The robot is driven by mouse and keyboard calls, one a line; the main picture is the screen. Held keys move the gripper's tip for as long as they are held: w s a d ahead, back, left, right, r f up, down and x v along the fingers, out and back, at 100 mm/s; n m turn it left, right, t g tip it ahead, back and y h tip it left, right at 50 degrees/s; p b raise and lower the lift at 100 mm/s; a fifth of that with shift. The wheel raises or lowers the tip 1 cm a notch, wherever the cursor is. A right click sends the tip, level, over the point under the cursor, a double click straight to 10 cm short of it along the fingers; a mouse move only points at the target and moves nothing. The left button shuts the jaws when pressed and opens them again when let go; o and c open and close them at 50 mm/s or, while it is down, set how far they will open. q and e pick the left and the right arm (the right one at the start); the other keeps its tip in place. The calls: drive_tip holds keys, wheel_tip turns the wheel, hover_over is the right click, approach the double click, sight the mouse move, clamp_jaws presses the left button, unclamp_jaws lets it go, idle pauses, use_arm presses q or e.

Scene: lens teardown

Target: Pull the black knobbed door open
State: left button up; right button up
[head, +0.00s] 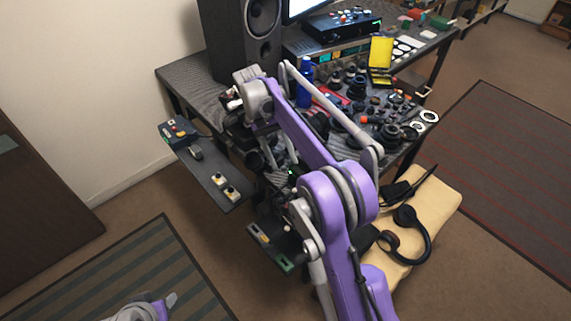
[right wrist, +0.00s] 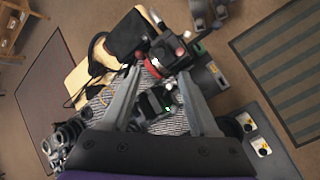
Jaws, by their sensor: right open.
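A black flat panel (head: 207,172) with small pale knobs on yellow bases sticks out left of the workbench. Similar pale knobs (right wrist: 262,150) show at the right in the right wrist view. I cannot tell for certain which dark panel is the knobbed door. My right gripper (right wrist: 160,73) is open, its two grey fingers apart, above a dark device with green lights (right wrist: 160,103). Nothing is clearly held between the fingers. In the head view my purple right arm hides much of that area. Part of my left gripper (head: 150,306) shows at the bottom left edge; its jaws are unclear.
The workbench (head: 185,75) carries a speaker (head: 243,38), a blue bottle (head: 305,82) and many small lens parts. A lower dark panel (head: 262,252) sits left of my right arm. Headphones (head: 408,235) lie on a pale yellow surface (head: 440,195). Floor is open at the left.

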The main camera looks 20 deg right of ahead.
drive_tip(key=s+d+r+n+t+y+p, duration=0.1)
drive_tip(key=s+d+n+t+y+p, duration=0.1)
drive_tip(key=s+d+n+t+y, duration=0.6)
drive_tip(key=a+f+n, duration=0.1)
drive_tip(key=f, duration=0.2)
drive_tip(key=a+f+n+t+h, duration=0.1)
drive_tip(key=a+f, duration=0.1)
drive_tip(key=f, duration=0.1)
drive_tip(key=w+a+f+h+b, duration=0.1)
drive_tip(key=a+f, duration=0.1)
drive_tip(key=f, duration=0.2)
drive_tip(key=shift+a+n, duration=0.1)
drive_tip(key=shift+n, duration=0.3)
drive_tip(key=shift+r, duration=0.1)
clamp_jaws()
